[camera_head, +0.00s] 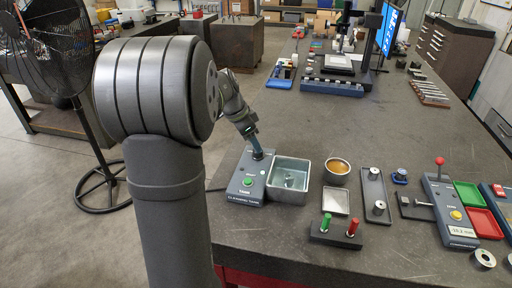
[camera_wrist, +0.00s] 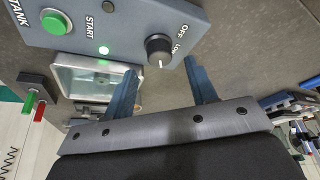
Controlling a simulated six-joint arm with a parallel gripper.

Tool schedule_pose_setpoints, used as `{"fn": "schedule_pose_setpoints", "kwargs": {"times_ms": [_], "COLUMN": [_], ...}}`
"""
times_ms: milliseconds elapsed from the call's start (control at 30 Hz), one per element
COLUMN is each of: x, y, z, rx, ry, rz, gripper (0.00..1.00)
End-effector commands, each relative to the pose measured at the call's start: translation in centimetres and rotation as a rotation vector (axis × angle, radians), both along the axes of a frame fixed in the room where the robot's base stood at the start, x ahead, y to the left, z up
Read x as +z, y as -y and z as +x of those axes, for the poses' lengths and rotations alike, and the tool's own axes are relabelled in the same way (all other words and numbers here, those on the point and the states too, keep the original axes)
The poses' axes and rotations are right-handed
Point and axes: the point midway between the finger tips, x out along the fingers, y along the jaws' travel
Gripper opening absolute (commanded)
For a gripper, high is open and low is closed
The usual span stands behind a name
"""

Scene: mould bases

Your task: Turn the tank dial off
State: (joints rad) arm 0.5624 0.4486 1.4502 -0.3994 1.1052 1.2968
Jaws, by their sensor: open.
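The tank control box (camera_head: 244,186) is a grey unit with a green button, standing beside a square metal tank (camera_head: 303,192). In the wrist view the box's panel (camera_wrist: 130,22) fills the top, with the green START button (camera_wrist: 55,22) and a lit green light (camera_wrist: 103,50). The black dial (camera_wrist: 158,48) has a white mark pointing down in the picture; the labels OFF and LOW are to its upper right. My gripper (camera_wrist: 160,67) is open, its blue fingers on either side of the dial; contact cannot be told.
A lever box (camera_head: 444,210) stands farther right. The table's middle (camera_head: 400,130) is clear.

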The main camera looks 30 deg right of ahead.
Motion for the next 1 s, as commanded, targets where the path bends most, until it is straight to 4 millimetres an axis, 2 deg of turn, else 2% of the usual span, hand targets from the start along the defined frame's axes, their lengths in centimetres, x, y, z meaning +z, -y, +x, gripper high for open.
{"fn": "schedule_pose_setpoints", "kwargs": {"times_ms": [100,200,600,833,1000], "x": [-1.8,-2.6,-3.3,-3.3,-3.2], "y": [0.7,1.1,1.4,1.4,1.4], "z": [-0.2,-0.2,-0.2,-0.2,-0.2], "rx": [-0.001,0.001,0.0,0.0,0.006], "ry": [-0.003,-0.001,0.001,0.001,0.001], "rz": [0.001,0.0,0.0,0.0,0.0], "gripper": [0.52,0.52,0.52,0.07,0.07]}}
